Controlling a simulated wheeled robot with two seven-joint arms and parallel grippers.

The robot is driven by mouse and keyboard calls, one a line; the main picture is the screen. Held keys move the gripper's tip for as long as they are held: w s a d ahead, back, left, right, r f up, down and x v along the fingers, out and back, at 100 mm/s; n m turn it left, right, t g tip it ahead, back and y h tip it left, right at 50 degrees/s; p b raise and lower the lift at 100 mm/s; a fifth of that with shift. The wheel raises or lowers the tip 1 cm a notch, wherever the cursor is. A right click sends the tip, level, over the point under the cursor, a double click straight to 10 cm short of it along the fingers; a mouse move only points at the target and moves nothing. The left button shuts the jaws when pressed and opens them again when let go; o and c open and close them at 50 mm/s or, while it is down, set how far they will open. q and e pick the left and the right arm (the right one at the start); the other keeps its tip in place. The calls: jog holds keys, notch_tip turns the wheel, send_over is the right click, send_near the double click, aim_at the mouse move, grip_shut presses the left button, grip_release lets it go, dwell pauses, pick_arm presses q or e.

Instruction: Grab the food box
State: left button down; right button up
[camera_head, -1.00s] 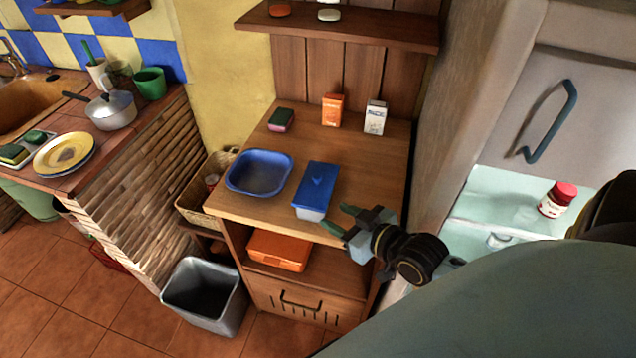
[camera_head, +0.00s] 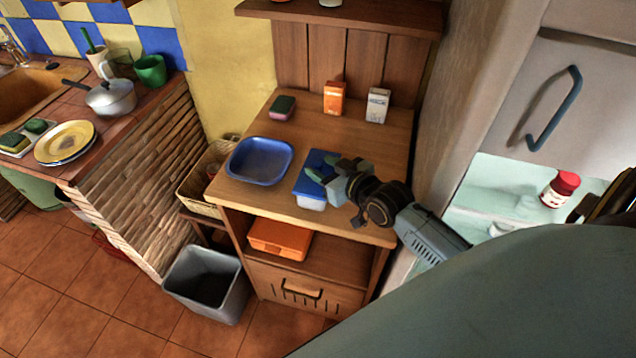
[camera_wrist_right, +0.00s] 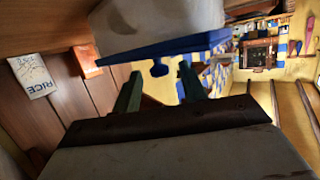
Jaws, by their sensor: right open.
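The food box (camera_head: 308,190) has a blue lid and a pale body. It stands near the front edge of the wooden counter, right of the blue tray. My right gripper (camera_head: 320,170) is over the right side of its lid and hides part of it. In the right wrist view the box (camera_wrist_right: 165,18) fills the top, with its blue lid edge and a small tab towards the gripper. The two green fingers of my right gripper (camera_wrist_right: 158,72) are apart, with the tab between their tips. I cannot tell whether they touch it. My left gripper is not in view.
The blue tray (camera_head: 260,161) lies close on the left. An orange carton (camera_head: 334,98), a white carton (camera_head: 377,105) and a sponge (camera_head: 282,108) stand at the back. An orange box (camera_head: 280,238) is on the shelf below. The open fridge (camera_head: 500,190) is at the right.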

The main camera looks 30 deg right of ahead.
jog(key=shift+x, duration=1.25)
grip_shut()
